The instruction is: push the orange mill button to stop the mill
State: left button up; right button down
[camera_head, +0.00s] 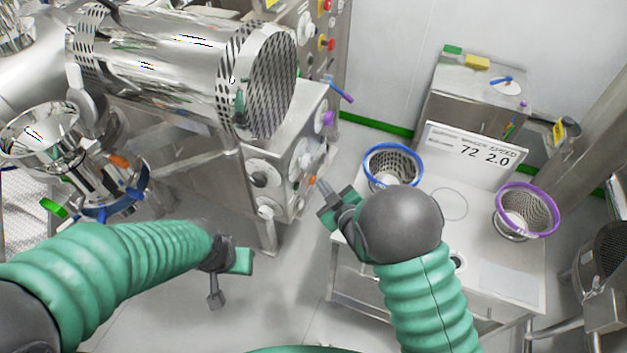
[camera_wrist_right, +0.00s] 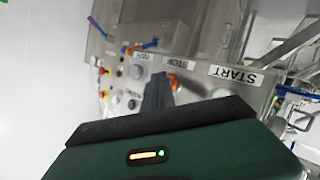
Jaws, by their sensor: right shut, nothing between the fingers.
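The orange mill button (camera_wrist_right: 174,82) shows in the right wrist view beside the STOP label (camera_wrist_right: 175,63), on the grey panel of the mill. My right gripper (camera_wrist_right: 157,90) is shut and empty, with its dark fingertips in front of the panel, just left of the button. A gap or touch between them cannot be told. In the head view the right gripper (camera_head: 323,187) is close to the panel's right side, where the button is small and hard to make out. My left gripper (camera_head: 222,278) hangs low at the centre left, away from the panel; its opening is unclear.
A START label (camera_wrist_right: 236,75) is on the same panel, right of the button. The large perforated steel drum (camera_head: 268,82) stands above the panel. A bench with a blue-rimmed basket (camera_head: 393,149) and a purple-rimmed basket (camera_head: 553,226) is to the right. Floor between shows free.

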pick_arm(q)
jog(key=shift+d, duration=0.45)
pick_arm(e)
jog(key=shift+w+d, duration=0.1)
jog(key=shift+d, duration=0.1)
pick_arm(q)
jog(key=shift+a+f, duration=0.15)
jog(key=shift+a, duration=0.2)
pick_arm(e)
jog(key=shift+a, duration=0.5)
pick_arm(q)
jog(key=shift+d, duration=0.1)
pick_arm(e)
jog(key=shift+s+d, duration=0.25)
jog(key=shift+d, duration=0.7)
